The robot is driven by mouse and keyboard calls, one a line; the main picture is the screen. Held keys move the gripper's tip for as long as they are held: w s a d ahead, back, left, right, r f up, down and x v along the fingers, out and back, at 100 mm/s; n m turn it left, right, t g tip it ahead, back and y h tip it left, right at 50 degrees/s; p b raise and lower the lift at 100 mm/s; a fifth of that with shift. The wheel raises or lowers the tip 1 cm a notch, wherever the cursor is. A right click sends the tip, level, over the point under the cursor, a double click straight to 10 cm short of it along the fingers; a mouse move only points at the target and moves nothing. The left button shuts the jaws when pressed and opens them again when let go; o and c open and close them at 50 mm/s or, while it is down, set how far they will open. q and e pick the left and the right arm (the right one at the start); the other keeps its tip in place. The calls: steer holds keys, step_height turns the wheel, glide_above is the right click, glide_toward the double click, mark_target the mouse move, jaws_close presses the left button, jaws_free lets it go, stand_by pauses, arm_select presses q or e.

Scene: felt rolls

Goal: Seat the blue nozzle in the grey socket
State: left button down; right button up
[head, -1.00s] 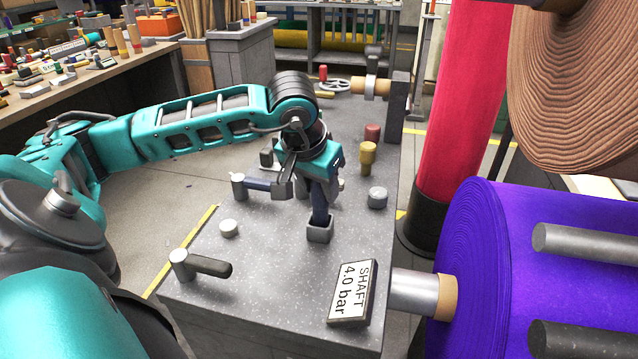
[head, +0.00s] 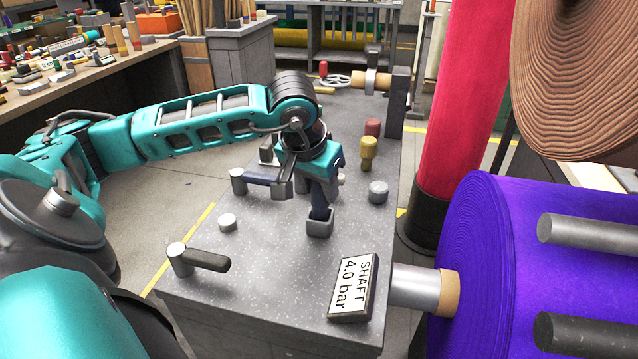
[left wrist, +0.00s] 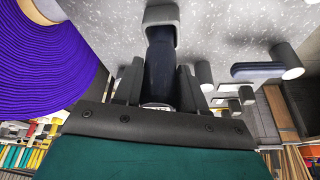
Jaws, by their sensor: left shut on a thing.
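The blue nozzle (head: 319,208) is dark blue and stands nearly upright, its upper part between the fingers of my left gripper (head: 318,188). The left wrist view shows the left gripper (left wrist: 158,84) shut on the nozzle (left wrist: 160,60), one finger on each side. The grey socket (head: 320,229) is a square cup on the bench top. The nozzle's lower end is at the socket's mouth and looks inside its rim; the socket also shows in the wrist view (left wrist: 162,14). How deep it sits is hidden. My right gripper is out of view.
The speckled grey bench (head: 265,285) carries a dark-handled lever (head: 206,261), a second lever (head: 260,180), a grey knob (head: 378,191), a yellow knob (head: 368,150) and a SHAFT 4.0 bar sign (head: 352,288). A purple roll (head: 540,260) stands to the right. Bench space in front of the socket is clear.

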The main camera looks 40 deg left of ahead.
arm_select(q)
steer(key=shift+f, duration=0.1)
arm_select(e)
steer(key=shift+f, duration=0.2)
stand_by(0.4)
arm_select(q)
steer(key=c, duration=0.6)
jaws_free()
steer(key=shift+o, duration=0.2)
steer(key=shift+s+r, duration=0.15)
steer(key=shift+r, duration=0.45)
steer(key=p+v, duration=0.1)
steer(key=v, duration=1)
steer(key=shift+s+r+p, duration=0.25)
steer(key=shift+r+p, duration=0.05)
steer(key=shift+p, duration=0.1)
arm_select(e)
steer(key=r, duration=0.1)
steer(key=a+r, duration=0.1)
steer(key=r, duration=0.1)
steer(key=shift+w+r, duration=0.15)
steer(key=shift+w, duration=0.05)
arm_select(q)
steer(key=shift+d, duration=0.1)
